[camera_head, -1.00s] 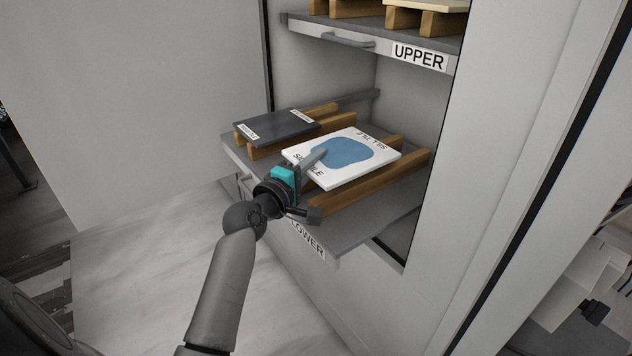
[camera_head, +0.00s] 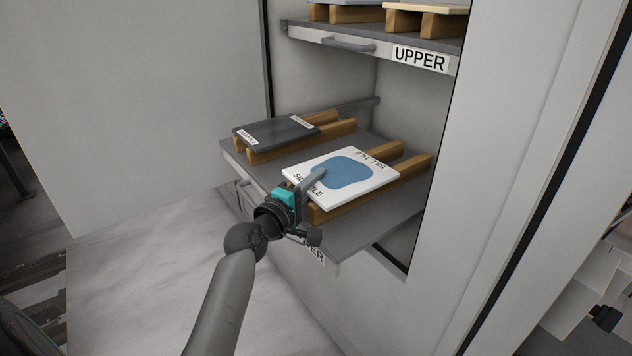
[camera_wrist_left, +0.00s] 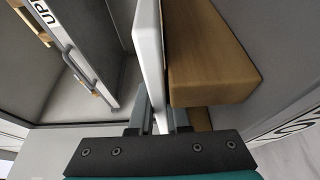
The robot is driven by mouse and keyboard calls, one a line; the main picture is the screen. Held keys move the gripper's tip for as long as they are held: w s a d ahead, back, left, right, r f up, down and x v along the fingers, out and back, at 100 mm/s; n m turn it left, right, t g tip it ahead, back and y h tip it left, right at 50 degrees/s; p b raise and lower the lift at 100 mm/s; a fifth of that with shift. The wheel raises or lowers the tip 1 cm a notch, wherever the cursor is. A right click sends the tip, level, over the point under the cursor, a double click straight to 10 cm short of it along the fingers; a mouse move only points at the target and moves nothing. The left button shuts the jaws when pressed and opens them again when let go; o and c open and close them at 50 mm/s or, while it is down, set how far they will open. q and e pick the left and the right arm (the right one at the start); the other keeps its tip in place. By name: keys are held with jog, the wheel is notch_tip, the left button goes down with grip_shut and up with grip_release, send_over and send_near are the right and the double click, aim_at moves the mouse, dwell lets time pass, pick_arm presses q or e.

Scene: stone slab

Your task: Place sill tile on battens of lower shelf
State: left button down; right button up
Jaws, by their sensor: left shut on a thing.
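The sill tile (camera_head: 376,181) is a white slab with a blue patch and printed labels. It lies roughly flat over two wooden battens (camera_head: 389,188) on the right part of the lower shelf (camera_head: 385,232). My left gripper (camera_head: 313,186) is shut on the tile's near edge, one finger over its top. In the left wrist view the tile (camera_wrist_left: 148,50) stands edge-on between the fingers (camera_wrist_left: 156,118), close beside a batten (camera_wrist_left: 205,55). Whether the tile touches both battens is hard to tell. My right gripper is not in view.
A dark labelled slab (camera_head: 277,132) lies on battens at the left of the lower shelf. The upper shelf (camera_head: 375,45) overhangs behind, with more slabs on battens. The cabinet's right wall (camera_head: 480,150) stands close beside the lower shelf.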

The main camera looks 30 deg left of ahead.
pick_arm(q)
jog(key=c, duration=1.3)
grip_release()
jog(key=shift+f, duration=0.1)
jog(key=o, duration=0.4)
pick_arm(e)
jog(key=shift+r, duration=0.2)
pick_arm(q)
jog(key=shift+s+p, duration=0.8)
jog(key=shift+s, duration=5.2)
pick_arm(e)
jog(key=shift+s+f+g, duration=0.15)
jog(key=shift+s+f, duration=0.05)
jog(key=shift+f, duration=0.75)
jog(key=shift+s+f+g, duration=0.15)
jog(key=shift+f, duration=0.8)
